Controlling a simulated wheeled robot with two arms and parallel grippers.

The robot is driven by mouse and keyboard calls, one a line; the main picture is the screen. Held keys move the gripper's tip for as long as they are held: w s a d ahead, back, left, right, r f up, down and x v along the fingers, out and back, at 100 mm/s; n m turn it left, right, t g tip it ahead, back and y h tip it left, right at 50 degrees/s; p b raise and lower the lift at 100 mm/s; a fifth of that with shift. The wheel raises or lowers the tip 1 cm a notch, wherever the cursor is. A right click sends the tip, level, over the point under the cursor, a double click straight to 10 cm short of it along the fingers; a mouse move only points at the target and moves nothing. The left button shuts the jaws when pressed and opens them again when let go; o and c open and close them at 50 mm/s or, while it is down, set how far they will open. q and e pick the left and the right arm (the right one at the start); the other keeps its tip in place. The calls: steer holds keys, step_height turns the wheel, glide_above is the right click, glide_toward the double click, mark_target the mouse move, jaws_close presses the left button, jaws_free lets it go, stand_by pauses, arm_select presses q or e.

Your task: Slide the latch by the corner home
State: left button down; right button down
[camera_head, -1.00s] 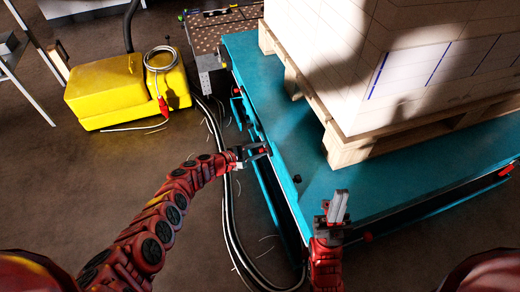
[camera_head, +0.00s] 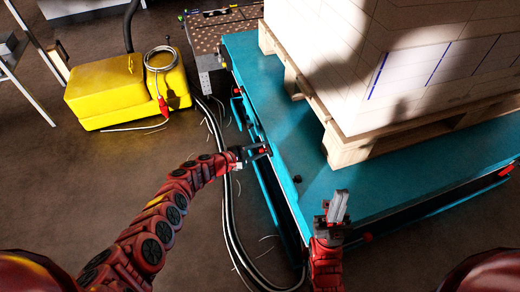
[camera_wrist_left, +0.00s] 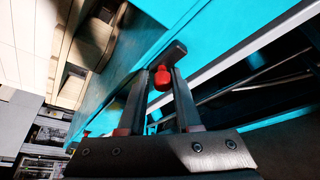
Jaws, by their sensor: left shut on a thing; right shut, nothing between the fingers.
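The latch shows in the left wrist view as a red knob (camera_wrist_left: 161,78) below a dark block, at the side edge of the blue lift table (camera_head: 330,204). My left gripper (camera_head: 266,150) is at the table's left edge, shut on the red knob. Its two fingers (camera_wrist_left: 160,90) stand on either side of the knob in the left wrist view. In the head view the fingers mostly hide the knob. My right gripper (camera_head: 338,206) is shut and empty, pointing up in front of the table's near left part.
A wooden pallet (camera_head: 346,152) with a tall stack of white reams (camera_head: 345,60) stands on the table. A yellow machine (camera_head: 110,88) is on the floor at left. Black hoses (camera_head: 228,215) run along the floor beside the table.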

arm_select(q)
steer(key=s+p, duration=0.1)
steer(key=s+d+p, duration=0.1)
steer(key=s+p, duration=0.1)
steer(key=shift+f, duration=0.2)
steer(key=c, duration=0.7)
jaws_free()
steer(key=shift+r, duration=0.1)
steer(key=p+v, duration=0.5)
steer(key=v, duration=1.2)
steer(key=shift+s+a+p, duration=0.15)
steer(key=shift+p, duration=0.25)
